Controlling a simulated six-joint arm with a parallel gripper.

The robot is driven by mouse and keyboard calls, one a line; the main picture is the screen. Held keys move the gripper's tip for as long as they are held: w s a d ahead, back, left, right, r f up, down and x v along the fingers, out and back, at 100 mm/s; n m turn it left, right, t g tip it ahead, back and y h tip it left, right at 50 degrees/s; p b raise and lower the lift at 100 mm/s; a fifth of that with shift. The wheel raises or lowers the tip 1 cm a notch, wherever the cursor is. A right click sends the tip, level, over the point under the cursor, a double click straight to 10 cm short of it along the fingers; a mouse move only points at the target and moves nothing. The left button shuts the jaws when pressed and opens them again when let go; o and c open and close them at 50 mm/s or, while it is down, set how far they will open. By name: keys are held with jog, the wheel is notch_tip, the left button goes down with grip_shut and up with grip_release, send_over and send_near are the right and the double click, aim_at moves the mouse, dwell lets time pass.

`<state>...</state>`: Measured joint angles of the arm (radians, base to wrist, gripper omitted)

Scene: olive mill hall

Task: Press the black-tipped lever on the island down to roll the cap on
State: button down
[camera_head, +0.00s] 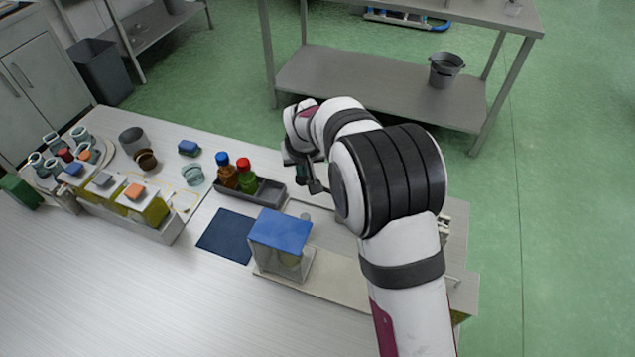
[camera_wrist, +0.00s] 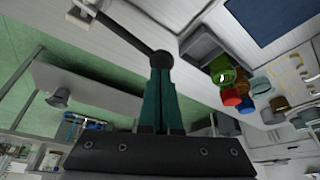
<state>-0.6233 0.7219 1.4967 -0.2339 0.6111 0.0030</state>
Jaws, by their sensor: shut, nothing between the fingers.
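The lever shows in the wrist view as a thin dark rod (camera_wrist: 125,31) ending in a round black tip (camera_wrist: 161,59). My gripper (camera_wrist: 160,78) is shut and empty, its teal fingers pointing at the black tip and overlapping it in this view. I cannot tell whether they touch. In the head view my gripper (camera_head: 300,168) is over the island, with the dark lever tip (camera_head: 315,187) just below it; my arm hides the rest of the lever. A blue-topped guard (camera_head: 281,230) with a greenish item inside stands left of my arm. The cap is not clearly visible.
A grey tray (camera_head: 268,193) with amber and green bottles (camera_head: 246,180) stands close to my gripper's left. A dark blue mat (camera_head: 226,236) lies beside the guard. A crate of oil containers (camera_head: 130,208) and several cups are farther left. The island's front left is clear.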

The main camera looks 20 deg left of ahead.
aim_at(303, 180)
jog(key=shift+f, duration=2.15)
jog(key=shift+r, duration=2.5)
jog(key=shift+r, duration=0.1)
notch_tip(303, 180, up, 5)
jog(key=shift+f, duration=0.1)
